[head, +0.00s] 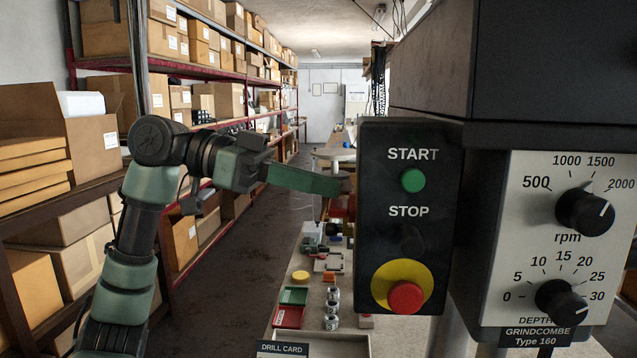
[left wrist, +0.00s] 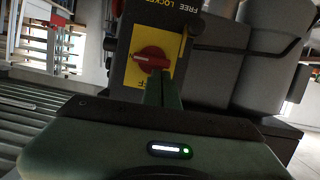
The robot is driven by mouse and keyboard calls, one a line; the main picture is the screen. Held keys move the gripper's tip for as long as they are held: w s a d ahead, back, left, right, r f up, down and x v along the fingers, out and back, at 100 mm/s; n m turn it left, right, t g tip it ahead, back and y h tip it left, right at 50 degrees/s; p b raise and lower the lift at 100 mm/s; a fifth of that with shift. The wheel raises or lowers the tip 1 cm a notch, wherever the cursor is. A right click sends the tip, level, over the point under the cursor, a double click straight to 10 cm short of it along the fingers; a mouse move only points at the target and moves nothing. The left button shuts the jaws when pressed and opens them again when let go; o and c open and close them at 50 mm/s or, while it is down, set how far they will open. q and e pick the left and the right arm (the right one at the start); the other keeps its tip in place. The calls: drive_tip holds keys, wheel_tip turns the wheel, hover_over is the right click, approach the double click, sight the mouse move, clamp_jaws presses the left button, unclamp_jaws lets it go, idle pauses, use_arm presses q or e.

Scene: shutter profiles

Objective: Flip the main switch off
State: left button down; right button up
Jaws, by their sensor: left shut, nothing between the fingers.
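The main switch (left wrist: 150,59) is a red rotary knob on a yellow plate, seen upside down in the left wrist view. A pale line on the knob points roughly to the left in that view. Part of the word OFF shows at the plate's lower edge, partly covered by my finger. My left gripper (head: 338,186) is shut and empty, its tips at the left edge of the start/stop panel in the head view. In the left wrist view its fingers (left wrist: 163,88) reach up to the knob's lower right side; I cannot tell whether they touch it.
The black panel (head: 408,277) carries a green START button (head: 413,180) and a red stop button (head: 405,297) on a yellow ring. A dial plate (head: 530,235) is at right. Shelves of boxes line the left. A bench (head: 290,345) with small parts lies below.

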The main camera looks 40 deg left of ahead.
use_arm(q)
drive_tip(key=shift+w+a+f+n, duration=0.1)
drive_tip(key=shift+w+f+n, duration=0.05)
drive_tip(key=shift+n, duration=0.45)
drive_tip(key=n, duration=0.2)
drive_tip(key=f+n+g+h, duration=0.1)
drive_tip(key=n, duration=0.1)
drive_tip(key=w+f+n+g+h, duration=0.1)
drive_tip(key=n, duration=0.2)
drive_tip(key=shift+a+f+p, duration=0.1)
drive_tip(key=shift+a+p, duration=0.2)
idle(0.3)
idle(0.3)
idle(0.5)
